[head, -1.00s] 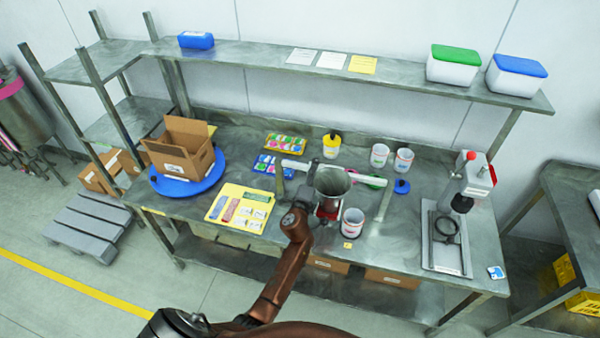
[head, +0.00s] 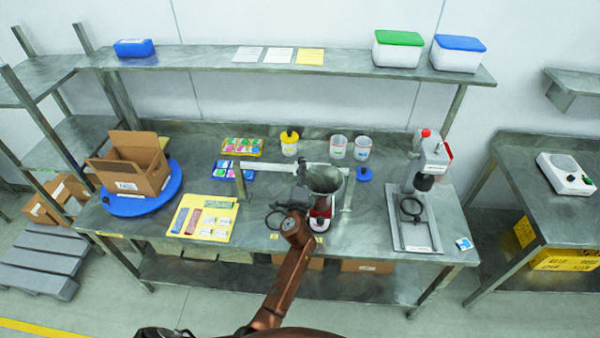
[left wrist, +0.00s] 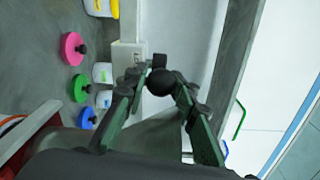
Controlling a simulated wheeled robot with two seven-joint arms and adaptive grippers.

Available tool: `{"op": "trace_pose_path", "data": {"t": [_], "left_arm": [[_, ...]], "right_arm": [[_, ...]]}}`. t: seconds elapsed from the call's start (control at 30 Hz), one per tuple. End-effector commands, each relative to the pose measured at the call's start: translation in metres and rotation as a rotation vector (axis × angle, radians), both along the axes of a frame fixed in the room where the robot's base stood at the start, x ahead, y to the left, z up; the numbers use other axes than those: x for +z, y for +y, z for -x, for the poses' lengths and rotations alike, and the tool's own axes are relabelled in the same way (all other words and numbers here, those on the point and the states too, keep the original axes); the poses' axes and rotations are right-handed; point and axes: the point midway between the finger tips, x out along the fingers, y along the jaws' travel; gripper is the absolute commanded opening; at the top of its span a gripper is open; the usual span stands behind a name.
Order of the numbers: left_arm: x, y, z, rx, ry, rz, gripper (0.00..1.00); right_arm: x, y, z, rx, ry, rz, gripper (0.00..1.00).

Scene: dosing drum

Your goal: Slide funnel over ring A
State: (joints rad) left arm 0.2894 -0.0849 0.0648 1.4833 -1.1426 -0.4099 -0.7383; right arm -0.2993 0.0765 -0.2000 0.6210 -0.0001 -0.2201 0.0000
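The grey metal funnel (head: 323,180) is in the air over the middle of the bench, mouth up. My left gripper (left wrist: 168,78) is closed around a black ball-shaped knob in the left wrist view, which I take to be the funnel's handle. In the head view my left gripper and wrist hide part of the area left of the funnel. A dark ring-like loop (head: 275,217) shows beside my wrist, partly hidden. Another black ring (head: 411,208) is on the stand at the right. No label tells which ring is A. My right gripper is not in view.
A white cup (head: 318,226) is partly hidden below the funnel. A white bar (head: 274,151) and upright posts (head: 240,186) are close by. Two white cups (head: 338,147) and a yellow-lidded pot (head: 289,146) stand behind. A yellow board (head: 203,218) lies to the left.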

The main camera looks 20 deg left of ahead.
Motion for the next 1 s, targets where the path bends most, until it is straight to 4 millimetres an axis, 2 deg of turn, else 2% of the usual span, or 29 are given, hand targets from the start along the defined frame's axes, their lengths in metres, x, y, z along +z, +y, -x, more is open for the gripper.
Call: {"op": "trace_pose_path", "data": {"t": [0.23,0.53,1.0], "left_arm": [[-0.002,-0.003,0.000,-0.005,0.002,0.001,0.40],[-0.001,-0.002,0.002,-0.003,0.000,0.001,0.40],[0.001,-0.024,0.064,-0.005,0.001,0.002,0.40]], "right_arm": [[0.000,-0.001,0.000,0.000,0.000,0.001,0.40],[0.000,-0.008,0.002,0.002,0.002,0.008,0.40],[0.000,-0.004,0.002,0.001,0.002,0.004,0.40]]}}
